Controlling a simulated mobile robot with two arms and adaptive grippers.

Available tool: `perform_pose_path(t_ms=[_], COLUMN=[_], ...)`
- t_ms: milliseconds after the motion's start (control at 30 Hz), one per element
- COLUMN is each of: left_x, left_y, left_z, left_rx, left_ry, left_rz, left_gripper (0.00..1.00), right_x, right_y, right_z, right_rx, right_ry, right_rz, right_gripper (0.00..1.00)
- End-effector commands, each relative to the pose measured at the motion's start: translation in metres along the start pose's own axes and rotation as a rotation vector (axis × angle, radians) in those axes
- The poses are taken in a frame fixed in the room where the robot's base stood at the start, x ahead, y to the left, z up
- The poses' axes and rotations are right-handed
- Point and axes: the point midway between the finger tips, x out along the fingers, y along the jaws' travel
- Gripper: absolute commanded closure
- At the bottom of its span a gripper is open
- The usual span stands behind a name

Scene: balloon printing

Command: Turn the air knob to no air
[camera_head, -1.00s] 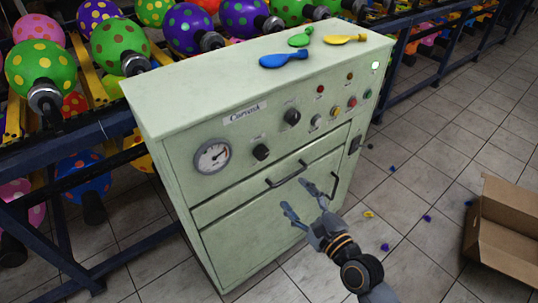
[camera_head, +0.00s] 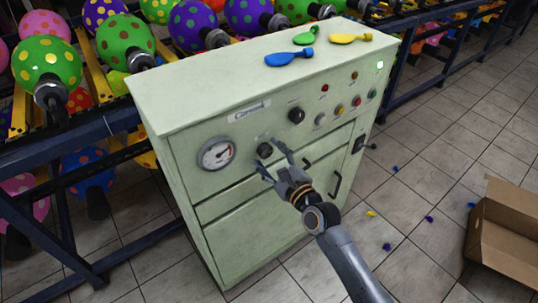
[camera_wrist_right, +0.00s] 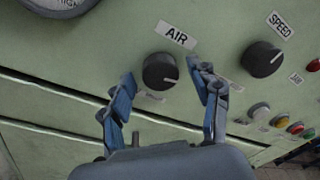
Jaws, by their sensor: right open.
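The air knob (camera_head: 265,150) is a black round dial on the front panel of the pale green cabinet (camera_head: 230,245). In the right wrist view the air knob (camera_wrist_right: 160,71) sits below the AIR label (camera_wrist_right: 175,35), and its pale pointer mark is toward its lower right. My right gripper (camera_head: 269,159) is open in front of the knob. In the right wrist view its fingers (camera_wrist_right: 165,92) stand on either side of the knob, apart from it as far as I can tell. My left gripper is not in view.
The speed knob (camera_wrist_right: 262,59) is up and right of the air knob. A pressure gauge (camera_head: 216,153) is at its left, and coloured buttons (camera_head: 357,101) are at its right. Drawer and door handles (camera_head: 335,184) project below. An open cardboard box (camera_head: 505,240) lies on the floor at right.

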Motion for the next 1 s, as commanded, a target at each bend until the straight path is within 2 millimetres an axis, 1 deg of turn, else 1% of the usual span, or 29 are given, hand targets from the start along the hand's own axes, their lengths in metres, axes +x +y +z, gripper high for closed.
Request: perform_pose_path(t_ms=[100, 300, 367, 400, 567, 600, 833, 1000], left_x=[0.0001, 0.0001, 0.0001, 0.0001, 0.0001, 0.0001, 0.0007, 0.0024], left_y=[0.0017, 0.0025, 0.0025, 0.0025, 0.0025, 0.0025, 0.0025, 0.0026], left_z=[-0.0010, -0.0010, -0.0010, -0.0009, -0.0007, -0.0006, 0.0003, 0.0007], left_rx=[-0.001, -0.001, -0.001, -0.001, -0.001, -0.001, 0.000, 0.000], left_ry=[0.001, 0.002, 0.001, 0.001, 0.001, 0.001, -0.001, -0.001], left_rz=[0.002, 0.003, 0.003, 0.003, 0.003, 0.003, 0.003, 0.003], left_gripper=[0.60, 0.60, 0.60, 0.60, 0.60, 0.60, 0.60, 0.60], right_x=[0.0033, 0.0032, 0.0031, 0.0031, 0.0030, 0.0030, 0.0029, 0.0029], right_y=[0.0002, 0.0003, 0.0003, 0.0003, 0.0002, 0.0003, 0.0005, 0.0012], right_z=[0.0002, 0.0001, 0.0001, 0.0001, 0.0000, 0.0000, -0.0003, -0.0008], right_rx=[0.000, 0.000, 0.000, 0.000, 0.000, 0.000, -0.016, -0.078], right_ry=[0.000, 0.000, 0.000, 0.000, 0.000, 0.000, -0.001, -0.005], right_rz=[0.000, 0.000, 0.000, 0.000, 0.000, 0.000, 0.000, -0.003], right_gripper=[0.38, 0.38, 0.48, 0.57, 0.89, 0.93, 0.93, 0.93])
